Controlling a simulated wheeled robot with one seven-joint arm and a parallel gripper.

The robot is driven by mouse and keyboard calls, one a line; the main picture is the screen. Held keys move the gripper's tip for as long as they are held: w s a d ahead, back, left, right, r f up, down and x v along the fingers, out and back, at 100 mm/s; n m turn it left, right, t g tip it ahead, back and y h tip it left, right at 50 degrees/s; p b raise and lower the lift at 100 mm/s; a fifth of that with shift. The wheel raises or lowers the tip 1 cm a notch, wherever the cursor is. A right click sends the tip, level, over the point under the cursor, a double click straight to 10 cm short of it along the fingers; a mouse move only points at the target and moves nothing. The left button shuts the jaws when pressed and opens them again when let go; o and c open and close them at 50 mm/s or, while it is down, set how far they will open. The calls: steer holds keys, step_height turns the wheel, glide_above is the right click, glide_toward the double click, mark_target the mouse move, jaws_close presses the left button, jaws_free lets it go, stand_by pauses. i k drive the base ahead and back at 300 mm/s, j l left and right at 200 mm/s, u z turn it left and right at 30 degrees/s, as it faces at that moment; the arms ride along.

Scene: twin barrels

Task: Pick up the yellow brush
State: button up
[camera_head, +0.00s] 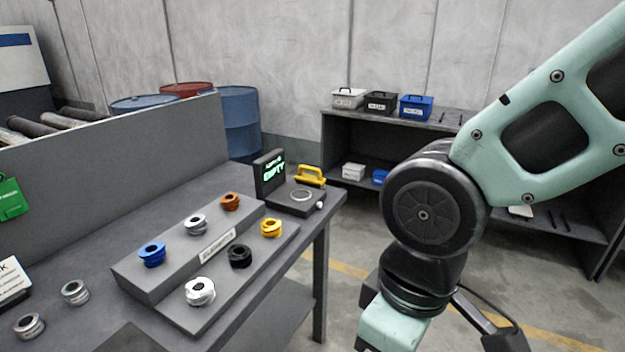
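A yellow object with a raised handle (311,176), which looks like the yellow brush, is at the far right corner of the grey table (240,172). It sits just behind a small dark device with a green-lit display (270,172). Its lower part is partly hidden by the device, and bristles cannot be made out. My arm comes in from the upper right and bends down in front, to the right of the table.
A stepped grey rack (187,258) on the table holds several coloured ring-shaped parts. Two metal parts (75,292) lie at the left. Blue and red barrels (238,120) stand behind the table's back panel. A shelf with boxes (380,104) is at the back wall. Floor is clear between.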

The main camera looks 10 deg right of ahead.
mark_target(318, 182)
steer(key=u, duration=3.25)
steer(key=z, duration=3.25)
steer(key=u, duration=0.55)
steer(key=i+l+u, duration=0.55)
steer(key=l+u, duration=0.3)
